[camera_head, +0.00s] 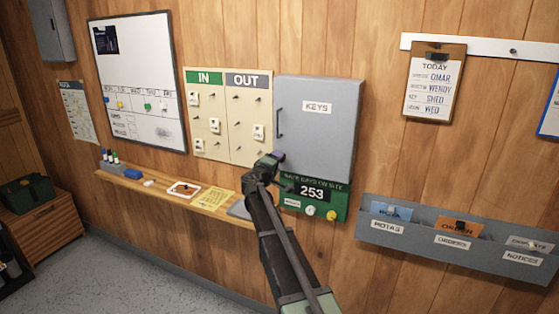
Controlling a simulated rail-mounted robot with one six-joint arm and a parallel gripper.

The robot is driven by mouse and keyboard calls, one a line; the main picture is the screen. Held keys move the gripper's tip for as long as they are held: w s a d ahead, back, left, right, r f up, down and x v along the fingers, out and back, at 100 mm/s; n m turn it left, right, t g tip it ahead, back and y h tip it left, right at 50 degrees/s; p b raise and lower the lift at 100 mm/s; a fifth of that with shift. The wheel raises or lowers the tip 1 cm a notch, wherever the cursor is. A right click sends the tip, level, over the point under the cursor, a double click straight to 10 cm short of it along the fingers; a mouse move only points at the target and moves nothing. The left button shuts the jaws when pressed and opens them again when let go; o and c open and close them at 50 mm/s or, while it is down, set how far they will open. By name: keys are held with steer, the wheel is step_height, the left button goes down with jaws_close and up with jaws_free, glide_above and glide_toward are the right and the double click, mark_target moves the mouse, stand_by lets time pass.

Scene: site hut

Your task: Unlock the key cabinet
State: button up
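The grey key cabinet (335,140) hangs on the wood-panelled wall, with a label reading KEYS on its door. The door looks closed, and a dark vertical handle (279,122) is on its left side. My gripper (275,160) is at the cabinet's lower left corner, below the handle. A small dark purplish part shows at the gripper's tip; I cannot tell what it is or whether the gripper touches the door. The fingers are too small and dark to tell open from shut. I see no lock or key clearly; my arm covers that corner.
An IN/OUT board (229,105) with hooks and tags is left of the cabinet. A green display board (333,212) reading 253 is just below it. A wooden shelf (140,183) holds markers and papers. A grey wall rack (415,243) is at lower right.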

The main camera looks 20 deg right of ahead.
steer(key=v, duration=0.7)
steer(key=s+a+f+m+g+y, duration=0.1)
steer(key=s+f+m+g+y, duration=0.15)
steer(key=s+f+g, duration=0.4)
steer(key=s+a+f+m+g+y, duration=0.1)
steer(key=s+f+m, duration=0.25)
steer(key=s, duration=0.55)
steer(key=s+a+f+g+y, duration=0.2)
steer(key=s+a+y, duration=0.3)
steer(key=s+a, duration=0.3)
steer(key=s+a+f+g+y, duration=0.2)
steer(key=s+a+f+y, duration=0.3)
steer(key=s, duration=0.7)
steer(key=a, duration=0.2)
steer(key=shift+s+a+n, duration=0.3)
steer(key=shift+s+a, duration=0.05)
steer(key=shift+s, duration=0.05)
